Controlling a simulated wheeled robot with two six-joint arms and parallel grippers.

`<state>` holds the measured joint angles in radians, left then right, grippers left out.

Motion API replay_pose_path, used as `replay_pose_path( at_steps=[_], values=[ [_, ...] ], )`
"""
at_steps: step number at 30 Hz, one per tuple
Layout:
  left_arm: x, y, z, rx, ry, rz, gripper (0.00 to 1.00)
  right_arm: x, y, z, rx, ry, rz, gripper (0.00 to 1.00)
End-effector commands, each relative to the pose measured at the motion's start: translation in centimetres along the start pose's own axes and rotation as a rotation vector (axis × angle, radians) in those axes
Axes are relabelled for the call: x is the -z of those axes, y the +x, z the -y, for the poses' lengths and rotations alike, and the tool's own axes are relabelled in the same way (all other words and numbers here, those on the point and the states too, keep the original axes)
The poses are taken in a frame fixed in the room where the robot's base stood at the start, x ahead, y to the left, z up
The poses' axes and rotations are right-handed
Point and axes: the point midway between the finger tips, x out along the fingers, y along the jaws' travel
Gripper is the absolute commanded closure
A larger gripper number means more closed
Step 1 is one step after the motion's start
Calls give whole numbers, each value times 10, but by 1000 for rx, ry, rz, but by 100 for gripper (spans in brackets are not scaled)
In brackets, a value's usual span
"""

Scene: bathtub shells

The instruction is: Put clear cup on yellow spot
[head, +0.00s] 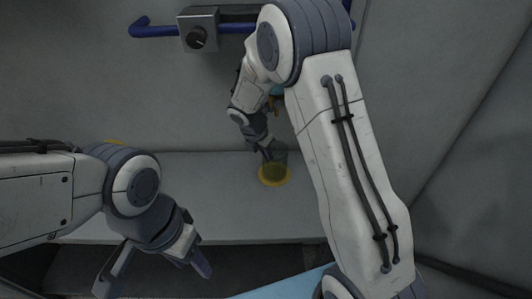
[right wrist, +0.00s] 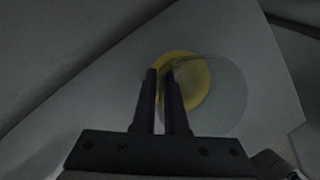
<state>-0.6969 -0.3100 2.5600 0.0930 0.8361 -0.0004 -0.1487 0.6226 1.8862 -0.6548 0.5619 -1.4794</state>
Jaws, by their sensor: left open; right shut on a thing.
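The yellow spot (head: 264,181) is a flat round mark on the pale ledge under the wall; it also shows in the right wrist view (right wrist: 192,65). The clear cup (head: 280,158) is see-through and hard to make out. In the right wrist view the clear cup (right wrist: 228,98) is a faint round outline overlapping much of the spot. My right gripper (head: 270,151) is shut on the cup's wall at the spot; its fingers show close together in the wrist view (right wrist: 161,76). I cannot tell whether the cup touches the ledge. My left gripper (head: 155,276) is open and empty, at lower left.
The pale ledge (head: 225,215) is otherwise mostly bare around the spot. A blue rail (head: 155,30) with a grey box and dark knob (head: 197,38) is on the wall above. A light blue surface (head: 285,285) shows at the bottom. My right arm hides the ledge's right part.

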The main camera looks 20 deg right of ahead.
Motion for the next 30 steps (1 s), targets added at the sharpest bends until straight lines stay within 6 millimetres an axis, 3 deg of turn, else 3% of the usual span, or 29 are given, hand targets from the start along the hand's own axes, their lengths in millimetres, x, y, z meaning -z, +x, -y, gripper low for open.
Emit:
replay_pose_path(
  at_steps=[5, 6, 8, 20, 30],
  values=[
    [0, 3, 0, 0, 0, 0, 50, 2, 4, 0, 0, 0, 0, 100],
    [0, 2, 0, 0, 0, 0, 50, 1, 3, 0, 0, 0, 0, 74],
    [0, 2, 0, 0, 0, 0, 50, 1, 3, 0, 0, 0, 0, 55],
    [0, 1, 0, 0, 0, 0, 50, 1, -4, 0, -2, 0, 1, 55],
    [0, -6, 0, 0, 0, 0, 50, 0, -68, -1, -4, -1, 2, 55]
  ],
)
